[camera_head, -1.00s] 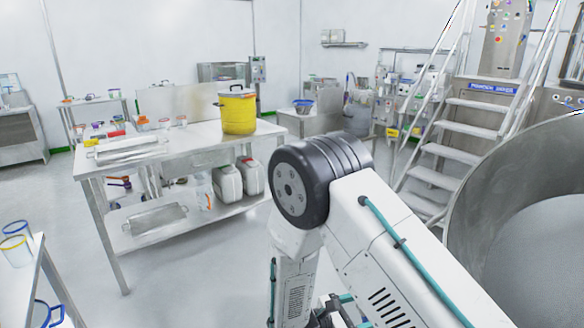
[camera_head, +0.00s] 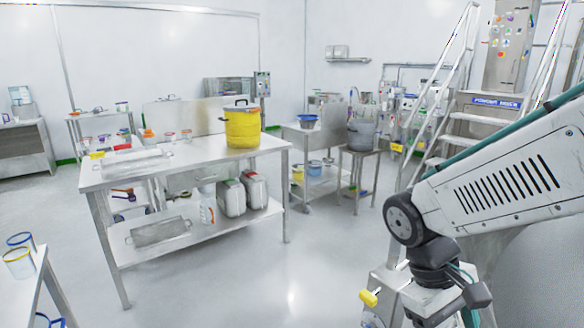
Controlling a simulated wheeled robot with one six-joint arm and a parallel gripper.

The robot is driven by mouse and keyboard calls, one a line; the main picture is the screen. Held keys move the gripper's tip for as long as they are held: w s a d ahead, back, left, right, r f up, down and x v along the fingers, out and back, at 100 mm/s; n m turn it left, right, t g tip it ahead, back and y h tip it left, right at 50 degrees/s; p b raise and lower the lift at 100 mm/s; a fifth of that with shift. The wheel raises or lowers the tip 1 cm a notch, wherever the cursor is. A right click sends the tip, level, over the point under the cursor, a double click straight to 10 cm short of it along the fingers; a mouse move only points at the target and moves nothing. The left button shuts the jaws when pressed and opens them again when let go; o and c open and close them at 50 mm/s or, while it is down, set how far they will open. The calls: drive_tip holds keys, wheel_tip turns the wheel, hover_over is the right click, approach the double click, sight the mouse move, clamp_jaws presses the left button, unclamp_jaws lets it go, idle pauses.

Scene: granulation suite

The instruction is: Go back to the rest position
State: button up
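My arm comes in from the right edge as a white vented link with a round dark joint at its left end. Below that joint are dark parts that look like my gripper (camera_head: 448,284), low at the right. They overlap a white body beneath. Its fingers are not clearly seen, so I cannot tell whether it is open or shut, or whether it holds anything. A small yellow piece (camera_head: 370,298) shows left of it; I cannot tell what it belongs to.
A steel table (camera_head: 215,155) at left-centre bears a yellow pot (camera_head: 242,128), with white jugs (camera_head: 232,198) on its lower shelf. A small stand (camera_head: 362,152) holds a grey bucket (camera_head: 362,133). Stairs (camera_head: 484,117) rise behind my arm. The floor between table and arm is clear.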

drive_tip(key=s+d+r+m+t+y, duration=0.2)
drive_tip(key=s+r+m+t+y, duration=0.1)
drive_tip(key=r, duration=0.5)
drive_tip(key=s+m+t, duration=0.1)
drive_tip(key=s+t, duration=0.1)
drive_tip(key=s, duration=0.1)
drive_tip(key=shift+s+r+y, duration=0.2)
drive_tip(key=shift+r+y, duration=0.05)
drive_tip(key=shift+y, duration=0.05)
